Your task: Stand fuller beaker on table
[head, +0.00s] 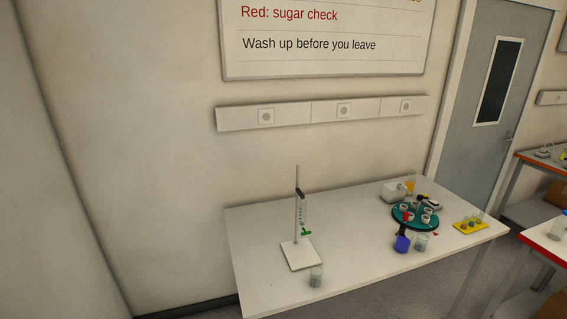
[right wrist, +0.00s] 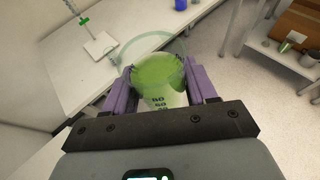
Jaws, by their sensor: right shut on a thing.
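My right gripper (right wrist: 160,88) is shut on a clear beaker (right wrist: 158,72) in the right wrist view. The beaker holds green liquid and has dark graduation marks on its side. The purple fingers press on its two sides. Its rim overlaps the front edge of the white table (right wrist: 85,82) in this view, and its height above the table is hard to tell. Neither gripper shows in the head view. There, a small beaker (head: 316,277) stands on the table near the front edge, and another beaker (head: 421,242) stands at the right.
A burette stand (head: 299,254) with a green tap stands on the left half of the table. A green round tray (head: 398,217) with small cups, a blue container (head: 402,244) and a yellow rack (head: 467,227) are at the right. The table's middle is clear.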

